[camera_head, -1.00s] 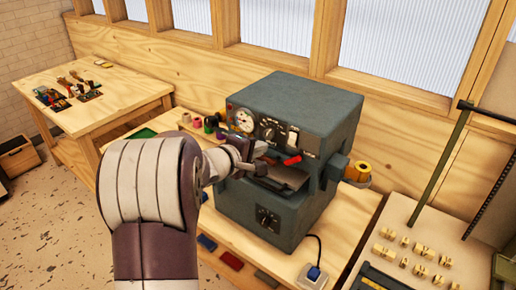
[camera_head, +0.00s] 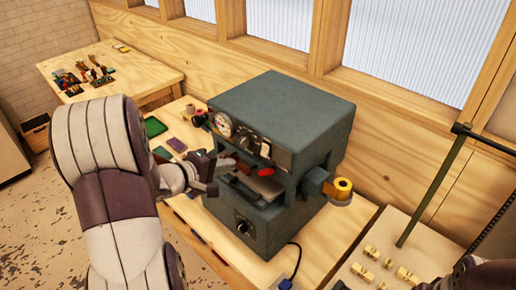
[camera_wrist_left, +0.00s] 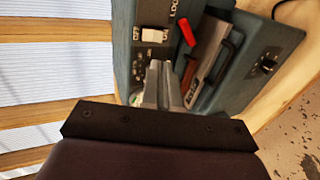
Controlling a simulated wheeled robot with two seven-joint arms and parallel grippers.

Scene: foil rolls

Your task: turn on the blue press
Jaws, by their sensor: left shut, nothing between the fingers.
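The blue-grey press (camera_head: 285,100) stands on the wooden bench, with a gauge, knobs and a pale switch (camera_head: 266,150) on its upper front panel. In the left wrist view, the white rocker switch (camera_wrist_left: 155,35) sits beside ON/OFF lettering, with a red handle (camera_wrist_left: 187,30) to its right. My left gripper (camera_head: 226,164) is shut and empty in front of the press, left of the red handle (camera_head: 271,171). In the wrist view, its fingertips (camera_wrist_left: 160,66) lie just below the switch; I cannot tell whether they touch the panel. My right gripper is not in view.
A yellow foil roll (camera_head: 342,187) stands right of the press. Green and purple pieces (camera_head: 155,127) lie on the bench to its left. A stand with a tall green post (camera_head: 430,190) and pale type blocks is at right. A cable (camera_head: 297,255) runs at the front.

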